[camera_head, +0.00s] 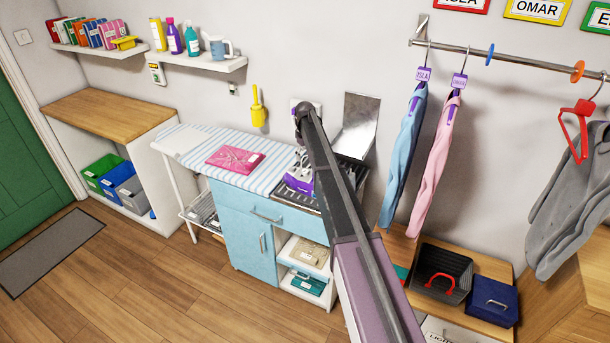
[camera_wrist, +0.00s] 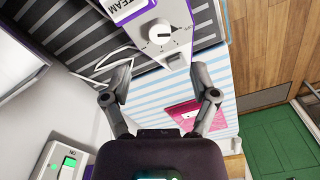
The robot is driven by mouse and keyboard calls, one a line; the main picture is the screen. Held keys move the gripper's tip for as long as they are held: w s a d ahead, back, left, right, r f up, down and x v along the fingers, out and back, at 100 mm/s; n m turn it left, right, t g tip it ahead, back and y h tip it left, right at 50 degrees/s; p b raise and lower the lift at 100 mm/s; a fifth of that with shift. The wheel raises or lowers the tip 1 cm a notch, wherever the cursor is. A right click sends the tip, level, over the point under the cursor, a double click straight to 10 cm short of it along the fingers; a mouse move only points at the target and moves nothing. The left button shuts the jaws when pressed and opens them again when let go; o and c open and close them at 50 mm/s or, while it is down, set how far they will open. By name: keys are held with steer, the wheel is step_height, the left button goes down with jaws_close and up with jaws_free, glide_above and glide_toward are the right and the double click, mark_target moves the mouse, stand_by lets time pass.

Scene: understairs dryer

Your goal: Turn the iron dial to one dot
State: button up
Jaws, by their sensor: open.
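The iron (camera_head: 299,183), white and purple, rests on a dark ribbed stand at the right end of the ironing board; my arm partly hides it in the head view. In the wrist view the iron's pale top panel (camera_wrist: 172,15) carries the word STEAM and a round white dial (camera_wrist: 159,34) with a dark pointer mark. The dots around the dial are too small to read. My gripper (camera_wrist: 161,78) is open and empty, its fingers spread just below the dial in the picture, apart from it. In the head view the gripper is not clearly visible.
The striped ironing board (camera_head: 193,142) holds a folded pink cloth (camera_head: 235,159). A switch box with a green rocker (camera_wrist: 67,168) sits on the wall at the wrist view's lower left. A metal plate (camera_head: 358,125) stands behind the iron. Hanging clothes (camera_head: 405,150) are to the right.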

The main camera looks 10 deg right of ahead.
mark_target(305, 171)
steer(key=shift+f+b, duration=3.5)
steer(key=shift+f, duration=0.25)
jaws_close()
